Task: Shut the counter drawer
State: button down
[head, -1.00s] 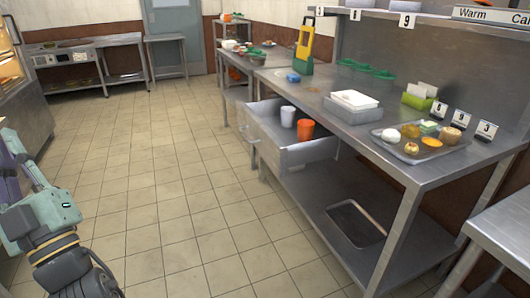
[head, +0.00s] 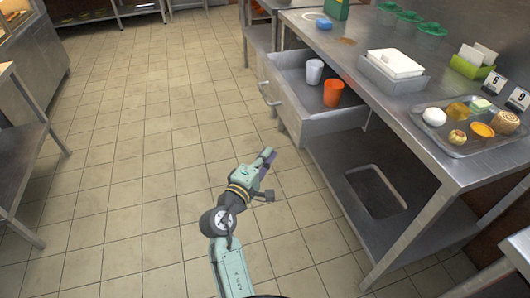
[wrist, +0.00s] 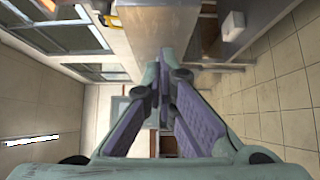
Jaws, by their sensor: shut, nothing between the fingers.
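The counter drawer (head: 325,122) is pulled out from the steel counter (head: 395,105) in the head view, its front and handles facing left. A white cup (head: 314,72) and an orange cup (head: 333,93) stand inside it. My gripper (head: 268,157) is over the floor, in front of and below the drawer, apart from it. The wrist view shows my purple-padded fingers (wrist: 163,82) brought together with nothing between them. A grey box-like shape at the top right of that view may be the drawer; I cannot tell for sure.
On the counter are a food tray (head: 425,134), a white container (head: 396,62) and green lids (head: 410,16). A lower shelf (head: 400,235) runs under the counter. The tiled floor (head: 150,170) is open to the left. Another steel table (head: 22,150) stands at the left.

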jog(key=p, duration=0.1)
send_near(296, 129)
jog(key=w+a, duration=0.2)
jog(key=w, duration=0.1)
jog(key=d+p, duration=0.1)
jog(key=d, duration=0.1)
jog(key=w+d, duration=0.1)
jog(key=d, duration=0.1)
jog(key=shift+w+p, duration=0.15)
jog(key=shift+p, duration=0.25)
jog(key=shift+d, duration=0.1)
